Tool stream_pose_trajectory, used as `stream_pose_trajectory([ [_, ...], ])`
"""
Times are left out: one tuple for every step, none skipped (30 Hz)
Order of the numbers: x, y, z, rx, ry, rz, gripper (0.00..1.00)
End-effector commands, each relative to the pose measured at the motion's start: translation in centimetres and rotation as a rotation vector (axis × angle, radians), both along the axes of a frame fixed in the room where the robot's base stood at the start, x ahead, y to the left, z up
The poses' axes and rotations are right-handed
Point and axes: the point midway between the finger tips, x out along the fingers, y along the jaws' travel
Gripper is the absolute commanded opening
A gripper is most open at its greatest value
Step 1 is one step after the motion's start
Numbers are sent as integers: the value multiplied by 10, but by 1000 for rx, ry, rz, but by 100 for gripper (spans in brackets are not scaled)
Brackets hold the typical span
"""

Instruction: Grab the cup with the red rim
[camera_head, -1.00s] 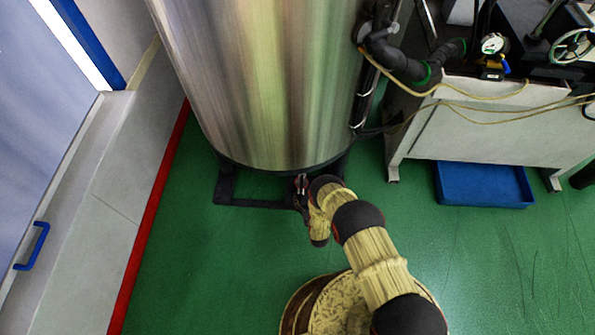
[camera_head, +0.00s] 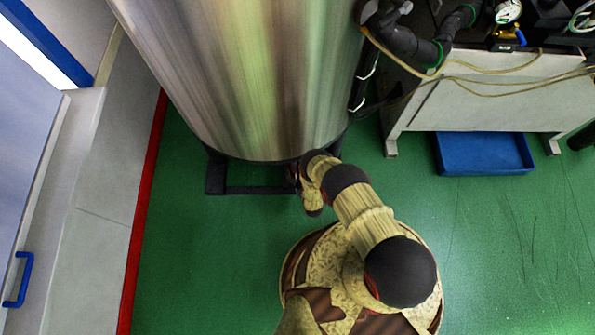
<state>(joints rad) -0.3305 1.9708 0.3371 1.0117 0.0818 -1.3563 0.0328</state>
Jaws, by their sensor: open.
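No cup with a red rim shows in the head view. My gripper (camera_head: 292,174) is a small dark shape at the foot of the large steel tank (camera_head: 240,80). It is mostly hidden behind my own wrist, and what little shows of it is open. I cannot tell whether it touches the tank or its black base frame. I see nothing held in it.
The tank stands on a black frame (camera_head: 255,190). To the right are a white bench (camera_head: 490,100), hoses, a gauge (camera_head: 508,11) and a blue tray (camera_head: 484,154) on the floor. A grey wall is at left. Green floor (camera_head: 510,250) is clear at lower right.

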Motion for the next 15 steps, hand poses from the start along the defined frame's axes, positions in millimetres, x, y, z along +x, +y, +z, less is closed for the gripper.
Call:
stream_pose_trajectory([
  [6,2,-9,0,-1,0,73],
  [9,2,-12,0,0,0,73],
  [13,3,-15,0,0,0,73],
  [17,4,-17,0,-1,0,73],
  [21,5,-17,0,-2,0,73],
  [25,6,-19,0,-1,0,73],
  [28,7,-20,0,0,0,73],
  [30,8,-20,0,0,0,73],
  [32,8,-20,0,0,0,73],
  [33,8,-20,0,0,0,73],
  [33,8,-20,0,0,0,73],
  [34,8,-20,0,1,0,73],
  [34,8,-20,0,1,0,73],
  [34,8,-20,0,1,0,73],
  [34,8,-19,0,1,0,73],
])
